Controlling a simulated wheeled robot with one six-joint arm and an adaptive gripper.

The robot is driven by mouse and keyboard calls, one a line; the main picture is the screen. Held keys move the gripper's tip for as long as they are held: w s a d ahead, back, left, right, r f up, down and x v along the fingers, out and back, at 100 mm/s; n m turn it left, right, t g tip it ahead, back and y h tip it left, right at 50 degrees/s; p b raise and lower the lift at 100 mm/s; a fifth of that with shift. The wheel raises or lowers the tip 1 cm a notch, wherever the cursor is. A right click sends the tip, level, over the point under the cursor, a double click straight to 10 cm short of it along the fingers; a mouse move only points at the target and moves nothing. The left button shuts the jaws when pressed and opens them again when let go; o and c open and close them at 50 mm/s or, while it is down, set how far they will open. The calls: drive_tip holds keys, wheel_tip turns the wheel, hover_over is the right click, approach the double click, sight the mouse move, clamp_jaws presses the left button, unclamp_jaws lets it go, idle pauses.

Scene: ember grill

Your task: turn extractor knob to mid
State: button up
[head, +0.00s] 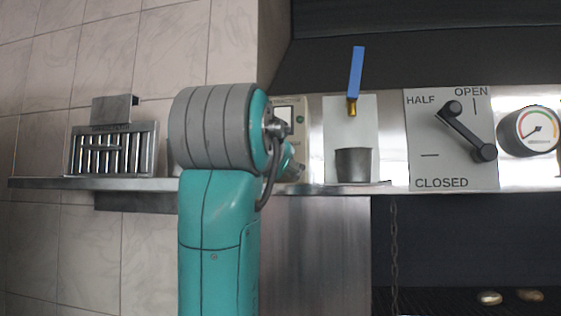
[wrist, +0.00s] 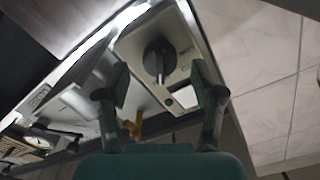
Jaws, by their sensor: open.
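The extractor panel (wrist: 133,48) shows in the wrist view as a pale plate with a round black knob (wrist: 158,56), a white rectangular window and a small green round part. The knob has a raised bar; I cannot read its setting. My gripper (wrist: 160,80) is open and empty, with its two dark fingers on either side of the knob in the picture. No contact shows, and the gap to the knob is hard to judge. In the head view my arm covers most of the extractor panel (head: 300,112) and hides the knob.
Right of the extractor panel are a blue-handled tap (head: 356,72) above a metal cup (head: 353,164), a HALF/OPEN/CLOSED lever plate (head: 425,155) and a round gauge (head: 530,131). A slotted metal rack (head: 113,150) stands left on the steel shelf (head: 40,183).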

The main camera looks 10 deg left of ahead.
drive_tip(key=shift+w+d, duration=0.1)
drive_tip(key=shift+w, duration=1.15)
drive_tip(key=c, duration=1.1)
drive_tip(key=shift+c, duration=0.2)
drive_tip(key=shift+n, duration=0.3)
drive_tip(key=n, duration=1.1)
